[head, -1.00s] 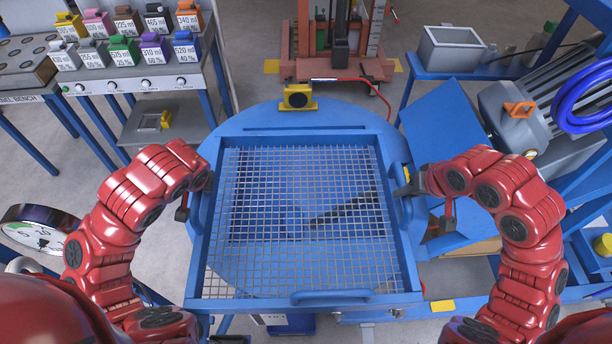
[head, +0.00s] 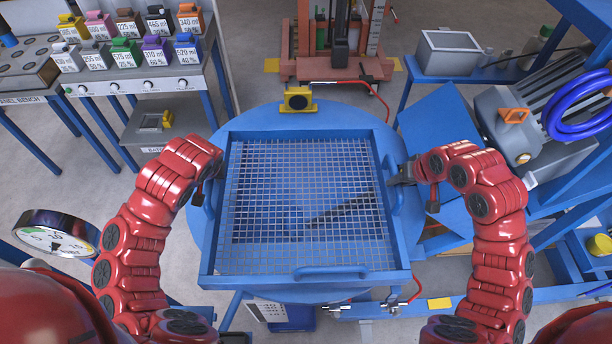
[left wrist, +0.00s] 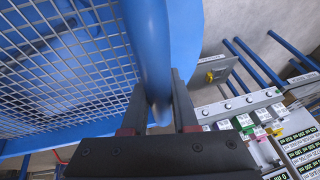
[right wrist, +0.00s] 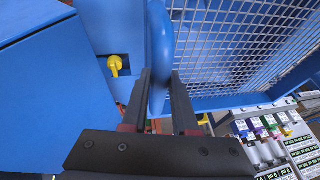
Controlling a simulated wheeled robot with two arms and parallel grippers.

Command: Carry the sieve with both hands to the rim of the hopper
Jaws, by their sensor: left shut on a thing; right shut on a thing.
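The sieve (head: 305,272) is a square blue frame with a wire mesh (head: 300,200) and bar handles on its sides. It hangs level between my arms, over the round blue hopper (head: 222,128); the gap to the rim cannot be told. My left gripper (head: 207,188) is shut on the sieve's left handle; in the left wrist view the fingers (left wrist: 160,105) clasp the blue bar. My right gripper (head: 402,175) is shut on the right handle, and its fingers (right wrist: 158,100) clasp that bar in the right wrist view. A dark shaft shows through the mesh.
A yellow block (head: 298,100) stands at the hopper's far edge. A bench with several coloured bottles (head: 130,85) is at the back left, a round dial (head: 55,235) at the left. A grey motor (head: 530,130) and blue hose are at the right.

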